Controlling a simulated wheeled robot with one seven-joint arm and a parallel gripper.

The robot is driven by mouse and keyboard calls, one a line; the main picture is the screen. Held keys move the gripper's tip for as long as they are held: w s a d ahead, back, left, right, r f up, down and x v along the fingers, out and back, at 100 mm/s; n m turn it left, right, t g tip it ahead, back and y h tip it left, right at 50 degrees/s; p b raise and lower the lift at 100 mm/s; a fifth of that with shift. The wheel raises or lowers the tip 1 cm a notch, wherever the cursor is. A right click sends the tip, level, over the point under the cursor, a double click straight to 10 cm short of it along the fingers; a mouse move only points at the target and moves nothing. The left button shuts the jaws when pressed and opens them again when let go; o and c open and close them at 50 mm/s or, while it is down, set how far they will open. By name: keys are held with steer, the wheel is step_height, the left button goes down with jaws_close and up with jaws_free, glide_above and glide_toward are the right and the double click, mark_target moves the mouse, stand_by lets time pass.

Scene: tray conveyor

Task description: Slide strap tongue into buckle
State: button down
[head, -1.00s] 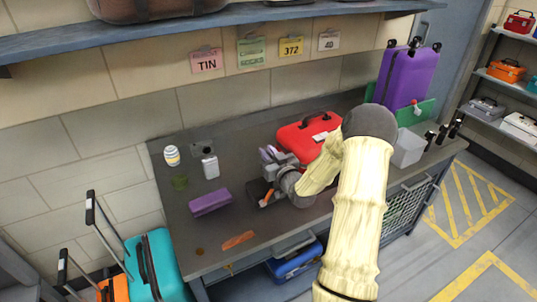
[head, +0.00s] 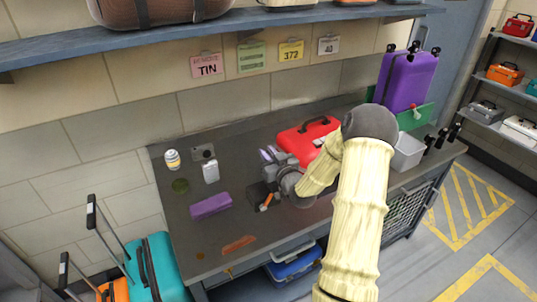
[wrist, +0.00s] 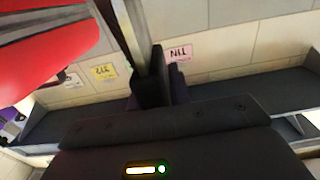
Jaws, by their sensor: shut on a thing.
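My gripper (head: 264,193) is low over the middle of the grey bench, in front of the red case (head: 303,138). In the wrist view a dark finger (wrist: 152,85) stands upright, with a grey band-like piece (wrist: 130,35) rising beside it. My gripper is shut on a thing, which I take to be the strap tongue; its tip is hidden. A small orange piece (head: 266,202) shows at the gripper. The red case also fills the upper left of the wrist view (wrist: 45,50). I cannot make out the buckle, or whether the tongue touches it.
A purple block (head: 211,206) and a flat orange-brown piece (head: 238,244) lie left of my gripper. A white bottle (head: 210,172) and a can (head: 172,160) stand behind them. A purple suitcase (head: 407,80) and a pale bin (head: 408,151) are at right.

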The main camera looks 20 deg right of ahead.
steer(key=shift+r+p, duration=0.95)
steer(key=shift+r, duration=1.05)
